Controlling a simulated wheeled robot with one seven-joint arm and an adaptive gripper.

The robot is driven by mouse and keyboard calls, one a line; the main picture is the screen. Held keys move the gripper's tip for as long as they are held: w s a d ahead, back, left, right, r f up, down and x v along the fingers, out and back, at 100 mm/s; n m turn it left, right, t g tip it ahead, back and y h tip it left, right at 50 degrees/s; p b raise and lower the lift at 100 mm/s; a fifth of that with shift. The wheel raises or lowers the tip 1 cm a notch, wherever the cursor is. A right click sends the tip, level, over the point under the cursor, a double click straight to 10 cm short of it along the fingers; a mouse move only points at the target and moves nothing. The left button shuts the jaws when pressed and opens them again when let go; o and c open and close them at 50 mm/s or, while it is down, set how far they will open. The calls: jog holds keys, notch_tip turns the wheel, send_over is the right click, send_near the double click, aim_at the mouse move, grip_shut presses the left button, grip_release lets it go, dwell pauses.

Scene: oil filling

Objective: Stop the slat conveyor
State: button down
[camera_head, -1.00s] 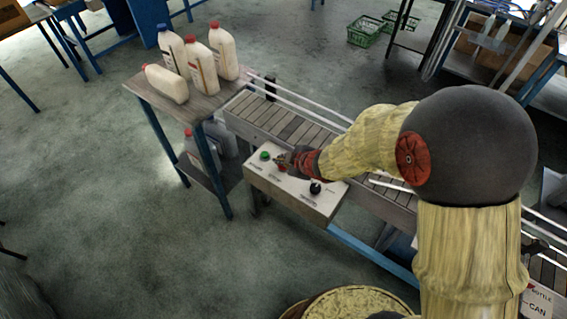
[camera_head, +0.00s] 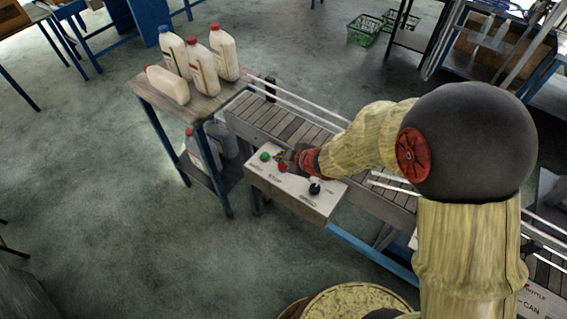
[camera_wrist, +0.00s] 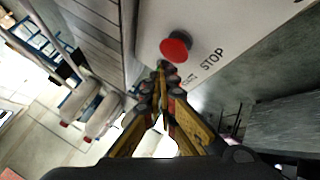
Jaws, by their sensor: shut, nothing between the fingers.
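The control box (camera_head: 296,197) on the near side of the slat conveyor (camera_head: 275,121) carries a green button (camera_head: 265,156), a red button (camera_head: 282,168) marked STOP and a black knob (camera_head: 314,188). My gripper (camera_head: 281,157) is over the box's top, just behind the red button and right of the green one. In the wrist view the shut, empty fingertips (camera_wrist: 160,66) are close beside the red button (camera_wrist: 176,45), which shows clear of them. The STOP label (camera_wrist: 212,59) is readable. Whether the slats are moving cannot be told.
A small table (camera_head: 146,91) at the conveyor's left end holds several white bottles, with more containers on its lower shelf. Rails (camera_head: 300,102) run along the conveyor. A round woven-looking top (camera_head: 350,303) is at the bottom edge.

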aim_at(282, 165)
jog(key=shift+r+p, duration=2.45)
jog(key=shift+r, duration=0.15)
jog(key=shift+f, duration=0.1)
jog(key=s+d+f+m+h, duration=0.1)
jog(key=d, duration=0.1)
jog(key=s+d+f+m+g+h, duration=0.1)
jog(key=d, duration=0.1)
jog(key=d+f+h, duration=0.1)
jog(key=shift+s+d+f+m, duration=0.4)
jog(key=s+d+r+m+g+h+b, duration=0.1)
jog(key=s+d+r+m+g+h, duration=0.1)
jog(key=s+d+r+m, duration=0.5)
jog(key=s+d+r+m+g+h+b, duration=0.1)
jog(key=s+d+r+m+g+h, duration=0.25)
jog(key=s, duration=0.55)
jog(key=s+r+m+t+y+b, duration=0.2)
jog(key=s+r, duration=0.6)
jog(key=r, duration=0.4)
jog(key=shift+d+r+t+y, duration=0.2)
jog(key=shift+t+y, duration=0.45)
jog(key=shift+t, duration=0.5)
jog(key=shift+s, duration=0.1)
